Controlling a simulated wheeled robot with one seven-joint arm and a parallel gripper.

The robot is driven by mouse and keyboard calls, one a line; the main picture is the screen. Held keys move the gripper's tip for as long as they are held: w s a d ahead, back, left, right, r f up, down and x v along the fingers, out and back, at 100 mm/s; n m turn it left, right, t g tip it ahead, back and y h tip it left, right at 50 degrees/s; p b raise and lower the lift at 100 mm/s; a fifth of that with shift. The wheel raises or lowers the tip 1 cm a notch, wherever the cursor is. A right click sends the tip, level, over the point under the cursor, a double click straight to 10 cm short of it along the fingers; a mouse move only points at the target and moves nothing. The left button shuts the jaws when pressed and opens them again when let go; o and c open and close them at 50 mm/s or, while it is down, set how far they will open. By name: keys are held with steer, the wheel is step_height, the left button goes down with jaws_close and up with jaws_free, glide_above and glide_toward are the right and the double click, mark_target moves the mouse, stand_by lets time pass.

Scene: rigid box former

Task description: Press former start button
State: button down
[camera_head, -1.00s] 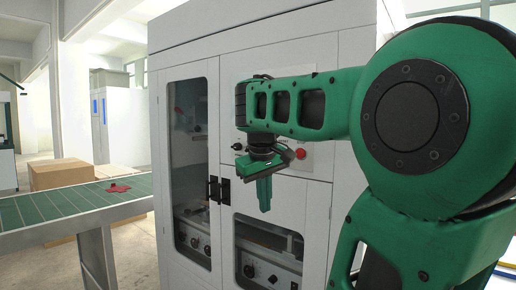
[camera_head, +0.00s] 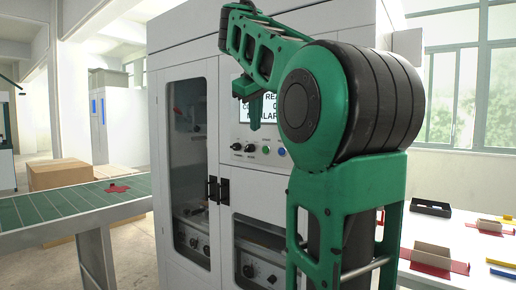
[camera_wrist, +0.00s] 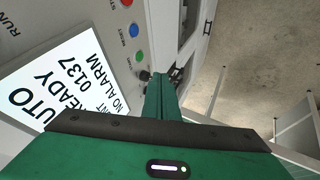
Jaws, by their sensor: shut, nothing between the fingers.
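The box former (camera_head: 185,60) is a tall white cabinet in the middle of the head view. Its front panel carries a green button (camera_head: 265,148), a blue button (camera_head: 281,152) and black knobs. The wrist view shows the green button (camera_wrist: 140,56), blue button (camera_wrist: 134,30) and a red button (camera_wrist: 127,3) in a row. The red one is hidden behind my arm in the head view. My gripper (camera_head: 255,124) is shut and empty, pointing down in front of the screen, above the green button in the picture. Its fingers (camera_wrist: 160,88) appear beside the button row, with no visible contact.
A lit screen (camera_wrist: 62,82) reads ready and no alarm. Door handles (camera_head: 218,190) stick out from the cabinet front. A green conveyor (camera_head: 60,205) with a red piece (camera_head: 118,188) stands left. A white table with trays (camera_head: 445,257) stands right.

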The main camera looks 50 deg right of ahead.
mark_target(266, 150)
steer(key=shift+w+d+f, duration=0.75)
steer(key=shift+d+f, duration=0.6)
steer(key=shift+d, duration=0.05)
steer(key=shift+w+d+f, duration=0.7)
steer(key=shift+d+f, duration=0.65)
steer(key=shift+d, duration=0.05)
steer(key=shift+w+d+f, duration=0.75)
steer(key=shift+d+f, duration=0.6)
steer(key=shift+d, duration=0.05)
steer(key=shift+a, duration=0.1)
steer(key=shift+w, duration=0.1)
